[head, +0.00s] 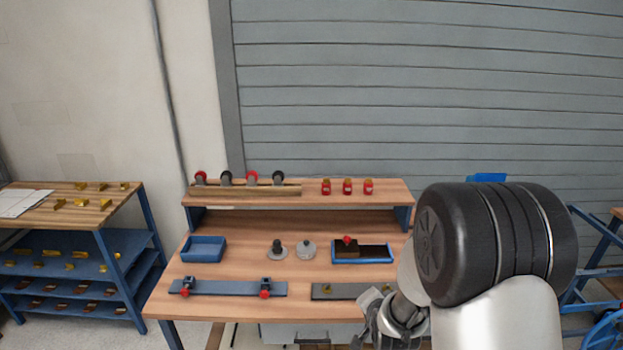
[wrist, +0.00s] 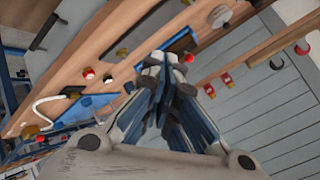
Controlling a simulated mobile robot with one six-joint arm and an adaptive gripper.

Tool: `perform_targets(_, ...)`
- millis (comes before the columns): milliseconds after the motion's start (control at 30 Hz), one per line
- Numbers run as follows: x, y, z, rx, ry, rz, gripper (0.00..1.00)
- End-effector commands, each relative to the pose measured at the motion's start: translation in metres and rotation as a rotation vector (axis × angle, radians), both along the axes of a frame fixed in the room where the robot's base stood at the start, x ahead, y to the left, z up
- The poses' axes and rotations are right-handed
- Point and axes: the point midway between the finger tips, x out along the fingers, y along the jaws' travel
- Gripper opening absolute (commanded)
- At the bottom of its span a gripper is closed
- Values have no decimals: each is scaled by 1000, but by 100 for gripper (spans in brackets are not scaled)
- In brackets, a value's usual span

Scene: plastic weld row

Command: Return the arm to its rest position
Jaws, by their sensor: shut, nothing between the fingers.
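My gripper (wrist: 160,75) is shut and empty in the wrist view, its fingertips together above the bench. In the head view my gripper (head: 372,330) hangs low at the front right of the workbench (head: 225,262), partly cut off by the lower edge. My arm rises at the right of the head view and hides the bench's right end. The fingers appear apart from the things on the bench.
A raised shelf (head: 350,197) holds several red-and-yellow parts. A blue rack (head: 85,245) stands left. The wall side is clear.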

Motion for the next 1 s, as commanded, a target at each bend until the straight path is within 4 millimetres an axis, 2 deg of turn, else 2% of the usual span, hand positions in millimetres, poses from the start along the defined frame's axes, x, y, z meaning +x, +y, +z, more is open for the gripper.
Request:
perform_targets(33, -7, 0, 26, -38, 14, 31, 0)
perform_targets(200, -49, 0, 86, -168, 109, 147, 0)
perform_targets(367, -105, 1, 133, -280, 198, 269, 0)
perform_targets(500, -164, 1, 165, -368, 273, 383, 0)
perform_targets(600, -211, 1, 181, -426, 325, 471, 0)
perform_targets(800, -294, 2, 196, -513, 411, 627, 0)
perform_targets(900, -321, 2, 197, -536, 440, 679, 0)
perform_targets(1000, -335, 2, 198, -548, 455, 708, 0)
